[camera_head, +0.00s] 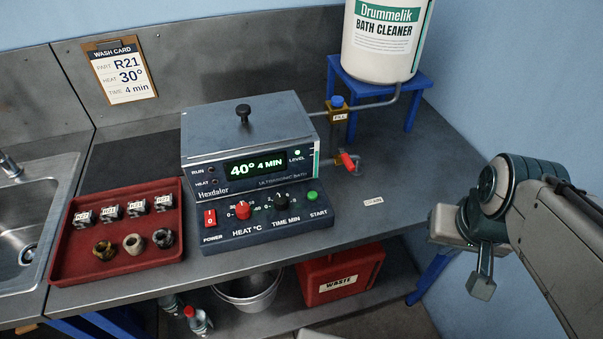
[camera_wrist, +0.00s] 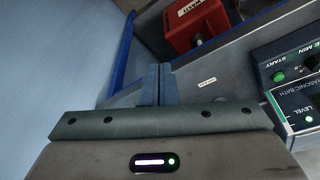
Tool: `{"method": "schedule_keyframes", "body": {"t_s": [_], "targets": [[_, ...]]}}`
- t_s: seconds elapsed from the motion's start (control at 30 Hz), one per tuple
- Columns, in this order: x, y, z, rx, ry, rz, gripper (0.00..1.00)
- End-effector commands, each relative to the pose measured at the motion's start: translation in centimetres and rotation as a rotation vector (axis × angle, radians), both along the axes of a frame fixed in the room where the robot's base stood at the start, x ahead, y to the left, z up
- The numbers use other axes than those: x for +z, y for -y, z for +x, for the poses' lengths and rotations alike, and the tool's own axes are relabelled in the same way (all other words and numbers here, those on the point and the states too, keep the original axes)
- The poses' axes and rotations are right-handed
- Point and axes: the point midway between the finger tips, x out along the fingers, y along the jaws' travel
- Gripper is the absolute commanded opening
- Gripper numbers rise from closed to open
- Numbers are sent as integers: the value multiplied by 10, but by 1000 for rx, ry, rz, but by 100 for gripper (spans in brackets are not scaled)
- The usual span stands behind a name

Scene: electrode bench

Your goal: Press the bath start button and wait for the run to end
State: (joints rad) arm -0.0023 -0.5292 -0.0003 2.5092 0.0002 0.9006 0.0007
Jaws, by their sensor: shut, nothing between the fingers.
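The ultrasonic bath (camera_head: 245,145) stands on the bench with its lid on. Its display (camera_head: 256,166) reads 40° and 4 MIN, and the LEVEL light is green. The RUN and HEAT lamps look dark. The green START button (camera_head: 312,196) is at the right end of the front control panel; it also shows in the wrist view (camera_wrist: 279,76). My gripper (camera_head: 481,287) is shut and empty, to the right of the bath near the bench's right edge, apart from the button. In the wrist view its closed fingers (camera_wrist: 159,84) point away from the camera.
A wash card (camera_head: 120,70) reads R21, 30°, 4 min. A red tray (camera_head: 120,245) of parts lies left of the bath. The cleaner container (camera_head: 386,45) stands on a blue stand at the back right. A red-handled tap (camera_head: 348,162) juts out beside the bath. A waste bin (camera_head: 340,275) sits below.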

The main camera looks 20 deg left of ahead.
Motion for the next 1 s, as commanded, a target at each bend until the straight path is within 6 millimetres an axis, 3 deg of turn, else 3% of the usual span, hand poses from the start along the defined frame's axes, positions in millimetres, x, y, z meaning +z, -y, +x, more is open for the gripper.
{"method": "schedule_keyframes", "body": {"t_s": [0.33,0.47,0.57,0.8,1.0], "targets": [[0,-1,1,-4,-1,6,0],[1,-17,10,-40,-10,71,0],[3,-43,24,-112,-28,183,0],[12,-134,72,-403,-149,543,0],[18,-201,108,-673,-291,783,0]]}}
